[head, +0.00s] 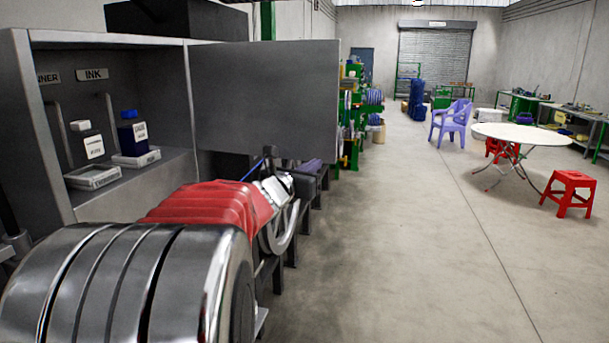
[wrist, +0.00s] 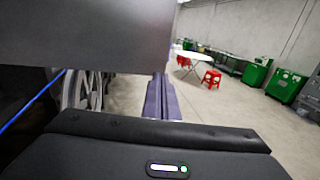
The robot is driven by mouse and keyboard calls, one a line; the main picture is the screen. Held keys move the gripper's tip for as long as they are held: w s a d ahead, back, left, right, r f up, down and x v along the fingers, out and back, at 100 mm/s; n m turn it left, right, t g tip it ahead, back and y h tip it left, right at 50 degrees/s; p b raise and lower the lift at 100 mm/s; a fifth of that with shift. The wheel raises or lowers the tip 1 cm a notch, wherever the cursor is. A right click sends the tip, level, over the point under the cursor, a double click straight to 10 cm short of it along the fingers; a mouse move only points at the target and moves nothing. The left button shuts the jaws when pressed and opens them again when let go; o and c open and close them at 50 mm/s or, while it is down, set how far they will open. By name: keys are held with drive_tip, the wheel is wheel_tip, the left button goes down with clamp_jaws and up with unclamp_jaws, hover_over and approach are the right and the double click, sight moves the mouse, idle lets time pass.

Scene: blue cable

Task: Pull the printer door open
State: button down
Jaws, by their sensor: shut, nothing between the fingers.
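The printer door (head: 264,95) is a flat grey panel. It stands swung out from the right side of the open grey cabinet (head: 127,190), so the inside shows. In the wrist view the door (wrist: 85,35) fills the upper left as a dark panel. My gripper (wrist: 160,80) shows there as two purple-grey fingers side by side, shut and empty, by the door's lower right corner. In the head view my gripper (head: 312,166) is low by the door's bottom edge, partly hidden by my wrist. I cannot tell whether it touches the door.
Inside the cabinet are a blue ink bottle (head: 131,133) and a white-labelled toner item (head: 92,146). A blue cable (wrist: 32,103) runs at the left. Green machines stand behind the door. A round table (head: 521,134) and red stool (head: 571,190) stand right; the middle floor is clear.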

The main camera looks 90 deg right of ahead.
drive_tip(key=shift+s+v, duration=0.15)
drive_tip(key=shift+v, duration=1.3)
drive_tip(key=shift+s+v, duration=0.15)
drive_tip(key=shift+v, duration=1.3)
drive_tip(key=shift+a, duration=0.15)
drive_tip(key=shift+s, duration=0.1)
